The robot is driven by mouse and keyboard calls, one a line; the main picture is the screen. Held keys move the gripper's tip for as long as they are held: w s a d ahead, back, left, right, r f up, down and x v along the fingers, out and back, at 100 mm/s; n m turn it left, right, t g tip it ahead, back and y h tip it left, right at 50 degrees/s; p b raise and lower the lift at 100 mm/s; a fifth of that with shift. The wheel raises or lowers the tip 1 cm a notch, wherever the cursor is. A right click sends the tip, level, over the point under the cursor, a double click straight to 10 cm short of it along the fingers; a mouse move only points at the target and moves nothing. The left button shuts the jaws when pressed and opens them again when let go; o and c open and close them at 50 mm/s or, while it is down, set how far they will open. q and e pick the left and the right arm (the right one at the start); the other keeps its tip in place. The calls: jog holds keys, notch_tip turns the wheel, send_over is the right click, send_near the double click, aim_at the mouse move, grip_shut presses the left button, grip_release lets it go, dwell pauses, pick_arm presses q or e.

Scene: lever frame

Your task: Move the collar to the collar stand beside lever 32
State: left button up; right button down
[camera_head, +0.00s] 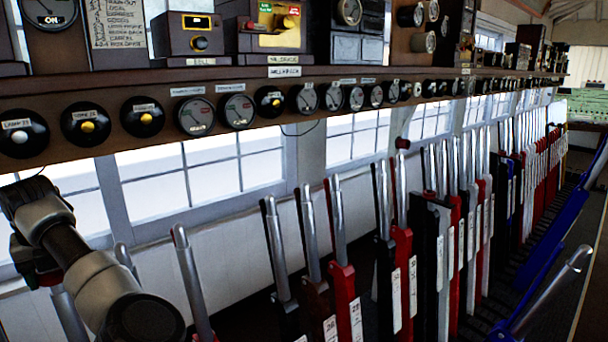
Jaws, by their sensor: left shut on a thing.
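My left arm comes in at the lower left, with my left gripper (32,262) at the picture's edge, mostly hidden behind its own wrist. It is shut on a small dark red piece, seemingly the collar (50,278), of which only a sliver shows. A silver lever handle (67,315) stands just below it; I cannot tell whether they touch. Levers with white number plates (355,318) run in a row to the right. The plates are too small to read surely, so I cannot pick out lever 32 or its collar stand. My right gripper is not in view.
A wooden shelf (300,72) with round dials and instrument boxes runs above the levers. Windows (200,180) stand behind. A small dark red knob-like thing (402,143) shows above the middle levers. Blue levers (545,270) lean out at the right.

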pick_arm(q)
jog(key=shift+w+a+r+p, duration=0.15)
jog(key=shift+r+p, duration=0.35)
jog(key=shift+r, duration=0.55)
jog(key=shift+w+a+r+p, duration=0.1)
jog(key=shift+w+r+p, duration=0.35)
jog(key=shift+r, duration=0.6)
jog(key=shift+w+a+r+p, duration=0.1)
jog(key=shift+r+p, duration=0.5)
jog(key=shift+r, duration=0.45)
jog(key=shift+f, duration=0.1)
jog(key=f+b, duration=0.1)
jog(key=f, duration=0.1)
jog(key=s+f+b, duration=0.1)
jog(key=f+b, duration=0.1)
jog(key=f, duration=0.1)
jog(key=d+f+b, duration=0.1)
jog(key=f, duration=0.2)
jog(key=shift+s+f, duration=0.1)
jog(key=shift+s, duration=0.25)
jog(key=shift+a, duration=0.1)
